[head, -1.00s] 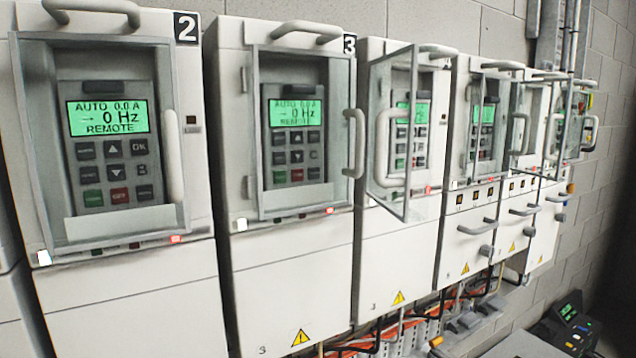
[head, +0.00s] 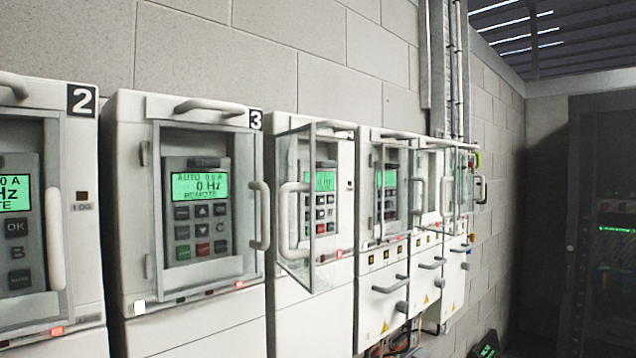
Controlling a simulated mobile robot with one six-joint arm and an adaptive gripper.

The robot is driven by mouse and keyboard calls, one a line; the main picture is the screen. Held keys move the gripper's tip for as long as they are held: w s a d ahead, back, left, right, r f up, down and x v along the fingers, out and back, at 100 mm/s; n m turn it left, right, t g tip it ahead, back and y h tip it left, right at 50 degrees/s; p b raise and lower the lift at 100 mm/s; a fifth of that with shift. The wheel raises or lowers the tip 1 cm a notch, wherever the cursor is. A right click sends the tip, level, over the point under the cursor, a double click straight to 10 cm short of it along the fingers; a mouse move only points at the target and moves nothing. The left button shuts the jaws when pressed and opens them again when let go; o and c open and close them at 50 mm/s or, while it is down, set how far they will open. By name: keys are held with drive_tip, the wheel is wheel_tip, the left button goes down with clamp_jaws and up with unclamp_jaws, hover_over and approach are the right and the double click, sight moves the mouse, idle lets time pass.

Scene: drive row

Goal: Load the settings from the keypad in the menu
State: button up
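A row of white drive cabinets runs along the wall in the head view. The drive marked 3 (head: 132,215) has a grey keypad (head: 200,232) behind a clear door with a handle (head: 260,215) on its right. Its green screen (head: 200,187) reads AUTO, 0 Hz, REMOTE; no menu shows. The drive marked 2 (head: 80,150) is cut by the left edge, with part of its keypad (head: 17,225) visible. The drive to the right of 3 has its clear door (head: 312,250) swung open, and its keypad (head: 325,200) is partly seen beside it. My gripper is not in view.
More drives with handles (head: 388,287) and open doors (head: 465,185) continue to the right. Conduits (head: 455,70) run up the wall. A dark rack (head: 604,220) stands at the far right. A small device with a green display (head: 486,350) is at the bottom edge.

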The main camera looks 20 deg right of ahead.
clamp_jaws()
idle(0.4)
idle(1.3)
